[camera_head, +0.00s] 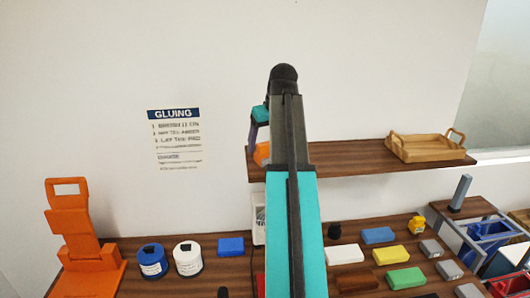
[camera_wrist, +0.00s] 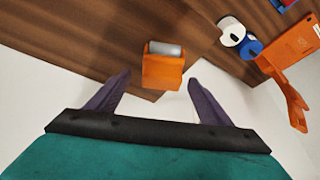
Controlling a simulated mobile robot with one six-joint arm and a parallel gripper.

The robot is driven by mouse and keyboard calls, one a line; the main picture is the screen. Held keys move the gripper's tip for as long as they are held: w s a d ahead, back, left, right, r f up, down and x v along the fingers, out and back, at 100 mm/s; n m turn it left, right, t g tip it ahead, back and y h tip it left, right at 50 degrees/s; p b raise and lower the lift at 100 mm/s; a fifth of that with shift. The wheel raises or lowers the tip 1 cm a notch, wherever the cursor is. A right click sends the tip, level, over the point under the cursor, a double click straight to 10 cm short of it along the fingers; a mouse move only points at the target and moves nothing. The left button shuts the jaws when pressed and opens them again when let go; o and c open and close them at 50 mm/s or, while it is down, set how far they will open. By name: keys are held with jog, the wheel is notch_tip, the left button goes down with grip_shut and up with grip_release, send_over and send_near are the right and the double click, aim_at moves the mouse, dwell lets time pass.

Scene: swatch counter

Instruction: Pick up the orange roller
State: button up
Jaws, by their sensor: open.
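The orange roller (camera_wrist: 162,72) shows in the wrist view as an orange body with a grey cylinder at its far end, at the edge of a brown wooden shelf. My gripper (camera_wrist: 160,79) is open, with its two purple fingers on either side of the roller's near end. No contact is visible. In the head view a small orange part of the roller (camera_head: 262,153) shows at the left end of the wall shelf. My gripper (camera_head: 253,148) is beside it there, and my arm hides most of both.
The wall shelf (camera_head: 350,164) holds a wooden tray (camera_head: 428,147) at its right. The counter below carries an orange stand (camera_head: 80,240), a blue jar (camera_head: 152,262), a white jar (camera_head: 187,259) and several coloured blocks. The shelf between my arm and the tray looks clear.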

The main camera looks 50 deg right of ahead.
aim_at(263, 151)
jog(key=shift+b+x, duration=1.2)
jog(key=shift+x, duration=1.15)
jog(key=shift+s+a, duration=0.1)
jog(key=shift+a, duration=0.05)
jog(key=c, duration=1.3)
jog(key=shift+r, duration=0.15)
jog(key=shift+r+p, duration=1.25)
jog(key=shift+r, duration=0.45)
jog(key=s+a, duration=0.3)
jog(key=s, duration=0.1)
jog(key=s+a+r, duration=0.1)
jog(key=s+a, duration=0.2)
jog(key=s, duration=0.1)
jog(key=s+a, duration=0.3)
jog(key=s, duration=0.2)
jog(key=shift+a+r, duration=0.15)
jog(key=shift+r, duration=0.05)
